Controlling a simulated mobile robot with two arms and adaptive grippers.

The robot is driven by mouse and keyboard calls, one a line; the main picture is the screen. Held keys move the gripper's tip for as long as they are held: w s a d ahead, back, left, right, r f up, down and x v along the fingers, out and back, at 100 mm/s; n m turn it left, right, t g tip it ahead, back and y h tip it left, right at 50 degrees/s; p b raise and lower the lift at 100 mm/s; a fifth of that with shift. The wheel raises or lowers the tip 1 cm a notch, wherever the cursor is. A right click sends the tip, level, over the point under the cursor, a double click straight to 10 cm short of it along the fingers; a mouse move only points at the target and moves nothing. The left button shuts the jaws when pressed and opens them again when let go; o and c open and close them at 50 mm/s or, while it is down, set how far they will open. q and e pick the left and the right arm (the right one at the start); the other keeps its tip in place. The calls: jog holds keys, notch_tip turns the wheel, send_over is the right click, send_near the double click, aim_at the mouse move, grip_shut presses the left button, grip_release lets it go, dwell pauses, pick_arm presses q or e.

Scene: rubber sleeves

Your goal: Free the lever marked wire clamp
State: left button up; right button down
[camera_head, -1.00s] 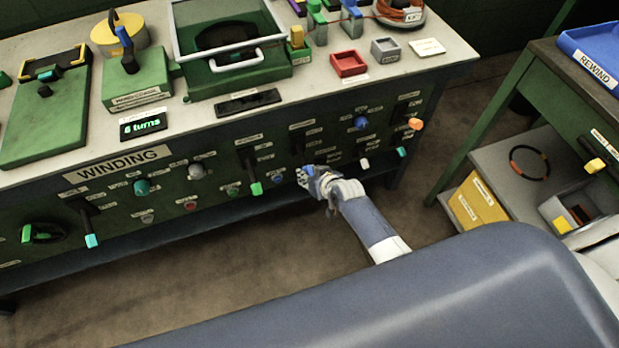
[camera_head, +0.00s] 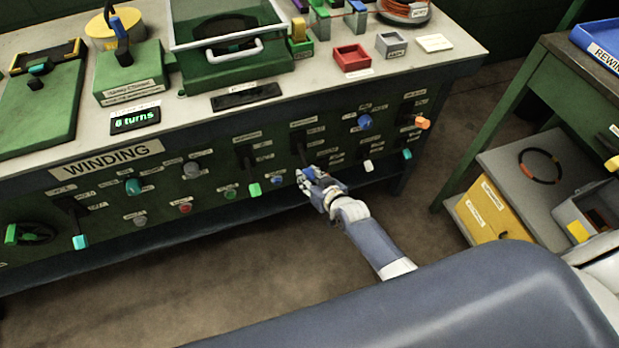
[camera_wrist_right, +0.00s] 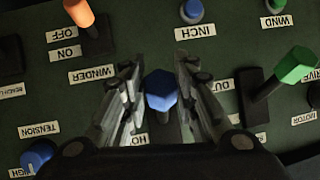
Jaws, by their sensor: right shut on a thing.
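My right gripper (camera_head: 309,180) is at a blue-tipped lever on the front of the winding bench, right of a green-tipped lever (camera_head: 254,189). In the right wrist view the lever's blue six-sided knob (camera_wrist_right: 160,88) sits between the two fingers of the gripper (camera_wrist_right: 160,105), which is shut on it. The lever's dark shaft (camera_head: 302,150) runs up from the hand to its slot in the head view. A label under the knob is mostly covered, with only "HO" showing. I cannot read "wire clamp" on any label. My left gripper is out of view.
In the right wrist view an orange lever (camera_wrist_right: 77,12) marked on/off, a blue inch button (camera_wrist_right: 192,10) and a green lever (camera_wrist_right: 297,64) surround the hand. A shelved table (camera_head: 560,75) stands at the right. Bare floor (camera_head: 225,260) lies before the bench.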

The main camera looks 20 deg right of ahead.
jog(key=c, duration=1.2)
grip_release()
jog(key=shift+w+f, duration=0.1)
jog(key=shift+c, duration=0.2)
jog(key=v, duration=1.2)
